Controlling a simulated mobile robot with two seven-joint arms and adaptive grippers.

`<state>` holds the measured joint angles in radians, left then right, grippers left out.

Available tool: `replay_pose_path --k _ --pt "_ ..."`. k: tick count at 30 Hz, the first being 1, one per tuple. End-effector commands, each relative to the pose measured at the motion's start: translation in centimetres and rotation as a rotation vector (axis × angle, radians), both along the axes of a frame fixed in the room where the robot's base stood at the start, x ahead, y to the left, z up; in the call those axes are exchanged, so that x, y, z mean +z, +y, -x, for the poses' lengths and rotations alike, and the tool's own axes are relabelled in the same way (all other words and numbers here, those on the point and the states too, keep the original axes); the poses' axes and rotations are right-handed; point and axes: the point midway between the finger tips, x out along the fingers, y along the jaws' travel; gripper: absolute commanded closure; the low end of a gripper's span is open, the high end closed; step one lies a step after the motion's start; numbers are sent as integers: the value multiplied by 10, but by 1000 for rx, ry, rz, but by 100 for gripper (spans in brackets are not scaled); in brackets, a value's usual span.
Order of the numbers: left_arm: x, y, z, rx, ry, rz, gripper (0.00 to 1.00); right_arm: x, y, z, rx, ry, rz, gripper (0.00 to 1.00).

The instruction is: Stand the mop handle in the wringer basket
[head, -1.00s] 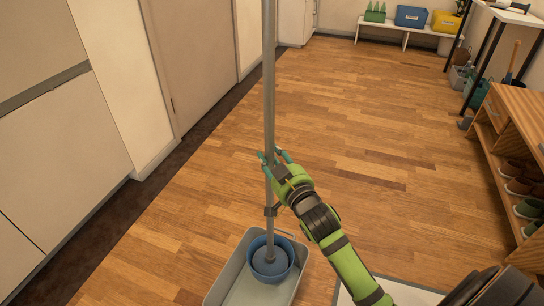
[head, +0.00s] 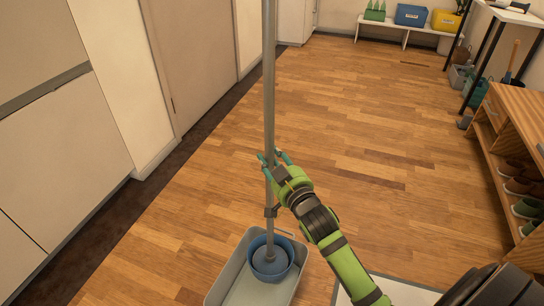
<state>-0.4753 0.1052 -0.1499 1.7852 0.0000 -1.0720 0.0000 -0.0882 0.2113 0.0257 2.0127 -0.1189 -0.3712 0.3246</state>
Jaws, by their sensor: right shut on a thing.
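The mop handle (head: 269,90) is a long grey pole that stands nearly upright. Its top runs out of the upper edge of the head view. My right gripper (head: 274,160) is shut on the handle about midway along the visible length. The lower end of the handle reaches down to a grey mop head inside the blue round wringer basket (head: 288,270). The basket sits at the back of a grey rectangular bucket (head: 236,265) on the floor. Whether the mop head touches the basket's bottom is hidden. My left gripper is not in view.
Pale cabinets (head: 60,160) and a door line the left. A wooden shoe rack (head: 513,130) stands at the right. A low white bench (head: 405,28) with bins is at the far back. The wooden floor (head: 370,140) between is clear.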

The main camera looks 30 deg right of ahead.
Motion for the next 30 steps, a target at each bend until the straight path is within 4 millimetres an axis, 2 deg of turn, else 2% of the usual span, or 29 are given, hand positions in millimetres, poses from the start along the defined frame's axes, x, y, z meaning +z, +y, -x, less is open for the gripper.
replay_pose_path --k 16,30 --pt "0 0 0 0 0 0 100 1 0 0 0 -5 1 100" --pt "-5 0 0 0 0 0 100 -7 0 0 0 -4 0 100"
